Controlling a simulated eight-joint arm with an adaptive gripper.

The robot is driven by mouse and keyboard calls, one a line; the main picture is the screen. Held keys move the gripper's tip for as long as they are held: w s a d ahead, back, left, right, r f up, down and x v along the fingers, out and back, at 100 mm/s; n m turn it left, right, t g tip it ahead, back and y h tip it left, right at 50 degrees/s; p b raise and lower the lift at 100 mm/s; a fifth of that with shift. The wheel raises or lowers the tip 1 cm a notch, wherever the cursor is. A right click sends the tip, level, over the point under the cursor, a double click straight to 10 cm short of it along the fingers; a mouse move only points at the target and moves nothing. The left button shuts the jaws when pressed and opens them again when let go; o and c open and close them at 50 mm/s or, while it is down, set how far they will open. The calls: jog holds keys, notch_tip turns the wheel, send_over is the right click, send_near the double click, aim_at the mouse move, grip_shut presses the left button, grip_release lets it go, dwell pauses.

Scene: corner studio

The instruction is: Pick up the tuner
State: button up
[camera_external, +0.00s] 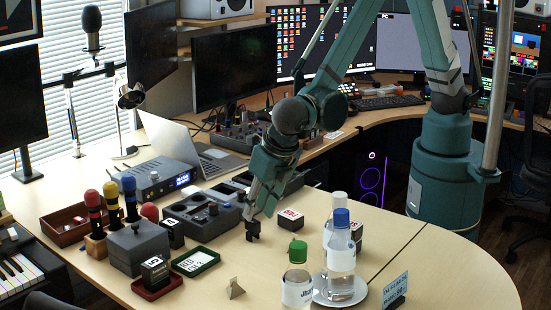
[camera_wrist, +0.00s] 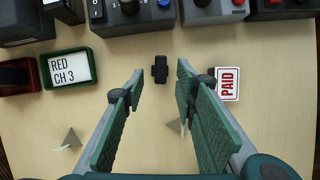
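A small black object (camera_wrist: 160,69), which looks like the tuner, lies on the bare wooden table in the wrist view. It sits just beyond and between my fingertips, apart from both fingers. My gripper (camera_wrist: 157,88) is open and empty, its two green-padded fingers pointing toward the black object. In the external view my gripper (camera_external: 252,214) hangs low over the table, right of the grey control boxes. A small dark shape (camera_external: 253,232) shows right at its tips there; I cannot tell clearly where the fingertips end and the object begins.
A PAID box (camera_wrist: 228,84) stands close right of my right finger. A green RED CH 3 tray (camera_wrist: 67,68) lies left. Grey equipment (camera_wrist: 215,10) lines the far side. A small wedge (camera_external: 235,288), bottles (camera_external: 341,252) and a green-capped jar (camera_external: 298,285) stand nearer the table edge.

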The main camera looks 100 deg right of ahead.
aim_at(253, 220)
jog(key=shift+w+d+f, duration=0.1)
jog(key=shift+d+f, duration=0.05)
jog(key=shift+f, duration=0.2)
jog(key=shift+f, duration=0.1)
jog(key=shift+b+x, duration=0.85)
jog(key=shift+x, duration=1.65)
jog(key=shift+c, duration=0.4)
jog(key=c, duration=0.5)
